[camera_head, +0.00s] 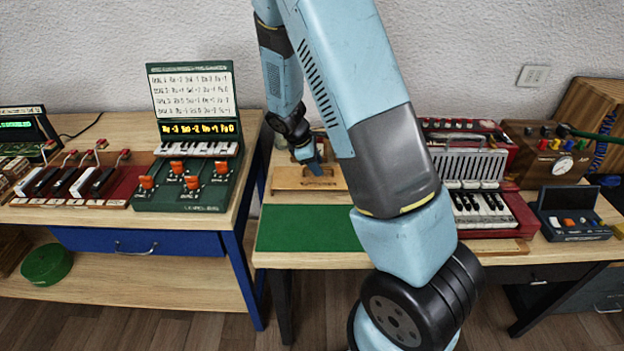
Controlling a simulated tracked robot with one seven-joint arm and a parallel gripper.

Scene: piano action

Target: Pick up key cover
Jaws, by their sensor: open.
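A flat light-wood piece (290,182), which may be the key cover, lies on the right table behind the green mat. My gripper (312,166) reaches down over this wooden piece from behind my arm, with its fingers pointing down. It is open. The fingertips are small and partly hidden, so I cannot tell whether they touch the wood. My arm hides the right end of the wooden piece.
The green mat (310,232) is bare on the table (400,258). A red keyboard instrument (485,212) stands right of my arm, with a dark switch box (572,228) beside it. A green panel with orange levers (185,185) stands on the left table, across a gap.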

